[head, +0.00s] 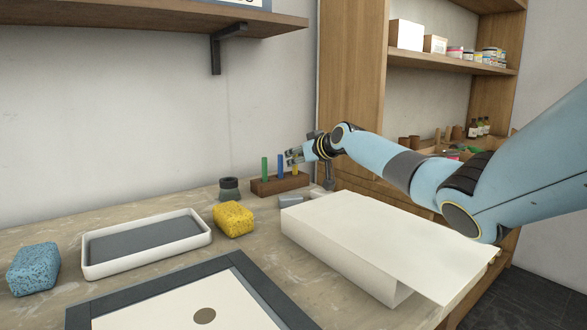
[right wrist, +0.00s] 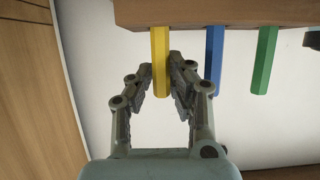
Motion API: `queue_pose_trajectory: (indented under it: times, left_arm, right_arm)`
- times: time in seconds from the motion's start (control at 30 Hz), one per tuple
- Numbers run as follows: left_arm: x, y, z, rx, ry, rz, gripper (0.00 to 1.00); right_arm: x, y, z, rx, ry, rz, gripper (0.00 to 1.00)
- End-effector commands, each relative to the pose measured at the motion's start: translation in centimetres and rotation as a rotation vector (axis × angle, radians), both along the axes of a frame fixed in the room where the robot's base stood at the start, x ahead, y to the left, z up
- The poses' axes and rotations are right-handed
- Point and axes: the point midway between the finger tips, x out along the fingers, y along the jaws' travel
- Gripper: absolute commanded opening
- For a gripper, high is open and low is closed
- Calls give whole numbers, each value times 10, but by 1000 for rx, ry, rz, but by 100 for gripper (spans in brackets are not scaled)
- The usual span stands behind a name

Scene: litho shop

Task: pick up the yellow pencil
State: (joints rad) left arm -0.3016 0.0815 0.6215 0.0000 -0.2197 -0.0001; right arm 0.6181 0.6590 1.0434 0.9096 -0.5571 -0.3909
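The yellow pencil (right wrist: 161,60) stands in the wooden block (right wrist: 215,13), which appears upside down at the top of the right wrist view. My right gripper (right wrist: 162,73) has its two fingers closed in around the pencil, one on each side. In the head view the right gripper (head: 292,156) is at the right end of the block (head: 268,187), and the yellow pencil (head: 295,169) is partly hidden by it. A blue pencil (head: 281,166) and a green pencil (head: 264,167) stand beside it in the same block. My left gripper is not in view.
A dark round pot (head: 229,193) stands left of the block. A yellow sponge (head: 234,219), white tray (head: 147,262) and blue sponge (head: 34,268) lie further left. A stack of white paper (head: 375,235) lies under my right arm. A shelf (head: 190,15) hangs above.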

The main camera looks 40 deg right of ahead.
Motion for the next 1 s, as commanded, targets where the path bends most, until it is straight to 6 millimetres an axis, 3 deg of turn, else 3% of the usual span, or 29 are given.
queue_pose_trajectory:
  times: [0.1, 0.57, 0.77, 0.9, 1.0]
  left_arm:
    - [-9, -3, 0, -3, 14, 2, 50]
    - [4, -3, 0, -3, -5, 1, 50]
    - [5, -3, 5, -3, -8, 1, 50]
    - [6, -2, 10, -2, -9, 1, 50]
    - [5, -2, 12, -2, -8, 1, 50]
  right_arm:
    - [0, 1, 0, 0, 0, 1, 0]
    - [0, 0, 2, -1, 0, 0, 0]
    - [0, 0, 21, -2, -4, 1, 0]
    - [0, 0, 48, -3, -5, 0, 0]
    - [-22, -15, 56, -7, 3, 0, 0]
